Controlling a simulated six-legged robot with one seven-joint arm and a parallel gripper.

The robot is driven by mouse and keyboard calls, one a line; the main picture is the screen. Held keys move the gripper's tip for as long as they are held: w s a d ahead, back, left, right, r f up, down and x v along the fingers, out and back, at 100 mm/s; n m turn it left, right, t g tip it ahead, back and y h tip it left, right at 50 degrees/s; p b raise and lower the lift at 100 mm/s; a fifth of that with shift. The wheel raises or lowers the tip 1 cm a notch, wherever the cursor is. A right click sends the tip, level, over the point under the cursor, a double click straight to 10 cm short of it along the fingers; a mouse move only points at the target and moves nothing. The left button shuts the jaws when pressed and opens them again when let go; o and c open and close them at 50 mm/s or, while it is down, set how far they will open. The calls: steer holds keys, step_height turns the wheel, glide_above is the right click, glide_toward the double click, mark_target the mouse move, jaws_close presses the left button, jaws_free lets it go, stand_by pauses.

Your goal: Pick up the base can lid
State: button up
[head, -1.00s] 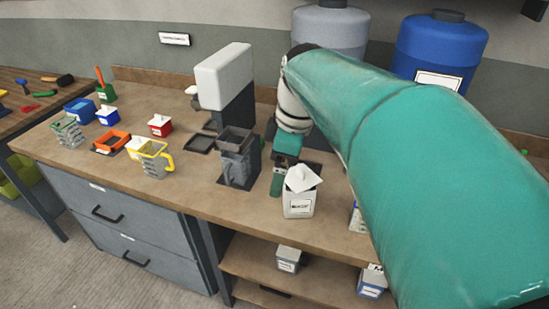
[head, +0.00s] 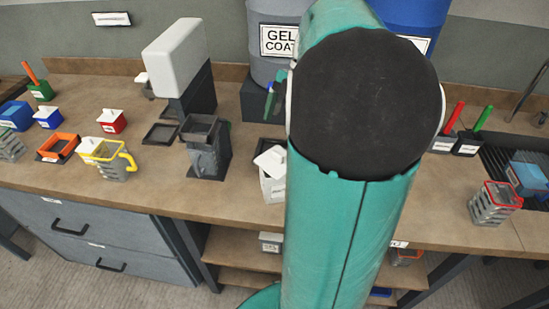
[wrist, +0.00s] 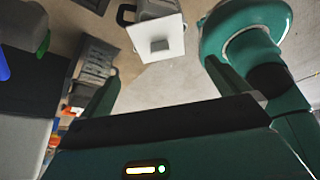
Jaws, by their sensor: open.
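A white can (head: 273,187) stands on the bench, with a square white lid (head: 268,159) on its top. My arm hides their right side in the head view. The wrist view shows the lid (wrist: 150,30) from above, with a small grey knob in its middle and the can (wrist: 155,8) beyond. My gripper (wrist: 163,88) is open and empty, its teal fingers apart.
A grey dispenser (head: 207,145) stands left of the can, near a white machine (head: 175,55). A yellow-handled jug (head: 110,158) and small coloured boxes fill the left. A gel coat drum (head: 272,45) stands behind. A red-rimmed basket (head: 495,203) is at right.

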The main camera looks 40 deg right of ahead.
mark_target(277, 153)
steer(key=x, duration=0.2)
steer(key=shift+s+a+f, duration=0.2)
steer(key=shift+s+f, duration=0.05)
steer(key=shift+f, duration=0.1)
steer(key=shift+w+a+f, duration=0.2)
steer(key=shift+f, duration=0.45)
steer(key=shift+x, duration=2.35)
steer(key=c, duration=1)
steer(key=shift+r, duration=0.1)
